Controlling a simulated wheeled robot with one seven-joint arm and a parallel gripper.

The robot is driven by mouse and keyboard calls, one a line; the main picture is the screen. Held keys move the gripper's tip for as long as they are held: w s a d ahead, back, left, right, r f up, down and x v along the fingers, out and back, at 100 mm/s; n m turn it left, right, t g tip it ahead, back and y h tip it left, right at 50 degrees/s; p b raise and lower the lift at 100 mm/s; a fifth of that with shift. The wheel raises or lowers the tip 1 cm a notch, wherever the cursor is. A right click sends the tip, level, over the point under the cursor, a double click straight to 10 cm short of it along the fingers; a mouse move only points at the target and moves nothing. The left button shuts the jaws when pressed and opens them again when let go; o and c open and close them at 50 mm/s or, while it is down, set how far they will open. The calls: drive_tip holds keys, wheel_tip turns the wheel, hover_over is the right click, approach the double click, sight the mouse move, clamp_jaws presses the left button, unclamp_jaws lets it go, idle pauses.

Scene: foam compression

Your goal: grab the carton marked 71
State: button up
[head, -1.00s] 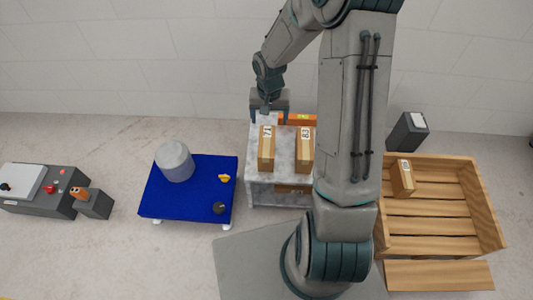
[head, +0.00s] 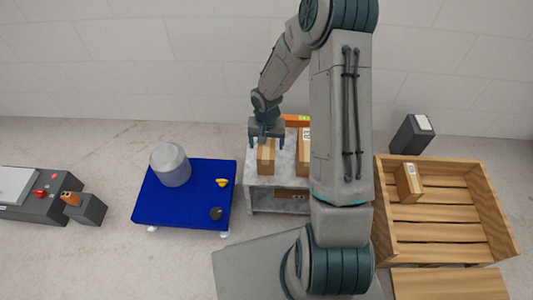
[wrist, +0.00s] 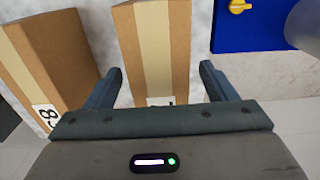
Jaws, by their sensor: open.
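The carton marked 71 (head: 266,161) is a tall brown box with a pale tape strip, standing on the marble-topped stand (head: 258,180). My gripper (head: 267,140) is over its far end and hides its label in the head view. In the wrist view the carton (wrist: 153,40) lies between the two spread fingers of my gripper (wrist: 160,69), with gaps at its sides. The gripper body covers most of its label there. The carton marked 83 (head: 304,155) stands beside it to the right, and in the wrist view (wrist: 55,55) it is outside the left finger.
A blue platform (head: 186,207) with a grey cylinder (head: 170,165) and small knobs stands left. A slatted wooden crate (head: 495,211) holding another carton (head: 408,183) is at right. An orange item (head: 297,121) lies behind the cartons. A control box (head: 30,208) is far left.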

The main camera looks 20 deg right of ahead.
drive_tip(key=shift+f, duration=0.6)
drive_tip(key=shift+r, duration=0.2)
drive_tip(key=c, duration=1.4)
